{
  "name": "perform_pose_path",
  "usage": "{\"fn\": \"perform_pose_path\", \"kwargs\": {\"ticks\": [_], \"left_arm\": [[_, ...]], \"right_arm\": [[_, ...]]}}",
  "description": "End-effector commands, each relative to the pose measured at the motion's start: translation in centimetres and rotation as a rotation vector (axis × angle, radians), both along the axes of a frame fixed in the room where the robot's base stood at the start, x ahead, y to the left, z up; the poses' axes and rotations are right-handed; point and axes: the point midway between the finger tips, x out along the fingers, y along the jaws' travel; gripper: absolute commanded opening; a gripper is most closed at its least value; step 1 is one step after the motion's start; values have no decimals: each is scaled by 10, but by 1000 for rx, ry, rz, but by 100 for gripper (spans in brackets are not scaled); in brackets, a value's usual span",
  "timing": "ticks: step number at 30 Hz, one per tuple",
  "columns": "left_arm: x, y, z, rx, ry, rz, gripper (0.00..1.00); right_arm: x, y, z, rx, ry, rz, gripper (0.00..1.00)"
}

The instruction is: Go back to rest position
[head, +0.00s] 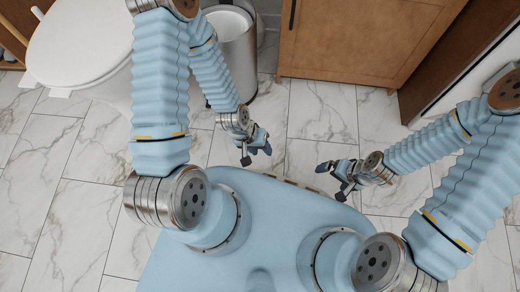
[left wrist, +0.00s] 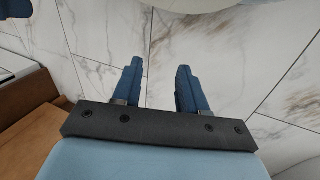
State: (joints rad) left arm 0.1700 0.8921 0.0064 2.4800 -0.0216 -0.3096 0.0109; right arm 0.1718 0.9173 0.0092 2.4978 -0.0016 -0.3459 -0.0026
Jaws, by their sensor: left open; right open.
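My left gripper (head: 256,146) is in front of my body, near the middle of the head view. It is open and holds nothing. In the left wrist view its two blue fingers (left wrist: 160,88) stand apart with only marble floor between them. My right gripper (head: 334,177) is to the right of the left one, with a clear gap between them. It is open and empty, above the floor and close to my base. Both arms are bent inward at the elbows.
A white toilet (head: 85,45) stands at the upper left. A grey and white bin (head: 236,50) stands behind my left forearm. A wooden cabinet (head: 355,40) is at the back. The marble floor (head: 320,112) between the grippers and cabinet is clear.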

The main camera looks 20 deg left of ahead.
Motion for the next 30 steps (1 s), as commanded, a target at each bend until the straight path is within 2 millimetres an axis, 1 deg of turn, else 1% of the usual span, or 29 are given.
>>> {"fn": "perform_pose_path", "kwargs": {"ticks": [1,3,11,14,17,21,23,25,30], "left_arm": [[-9,-3,-4,0,10,2,42],[-12,-4,-5,2,12,2,42],[-11,-3,-2,2,9,3,42],[-11,-4,12,2,8,1,42],[-12,-5,38,1,8,-1,42],[-13,-8,79,-1,8,-6,42],[-13,-9,91,-2,8,-9,42],[-14,-10,96,-3,8,-11,42],[-14,-11,91,-3,8,-11,42]], "right_arm": [[0,0,0,0,0,0,100],[0,0,0,0,0,0,100],[0,0,3,0,0,0,100],[0,1,17,0,1,1,100],[-1,2,43,2,-1,4,100],[-2,5,84,4,-1,10,100],[-3,7,96,5,0,12,100],[-3,7,101,6,0,14,100],[-4,8,96,6,0,14,100]]}}
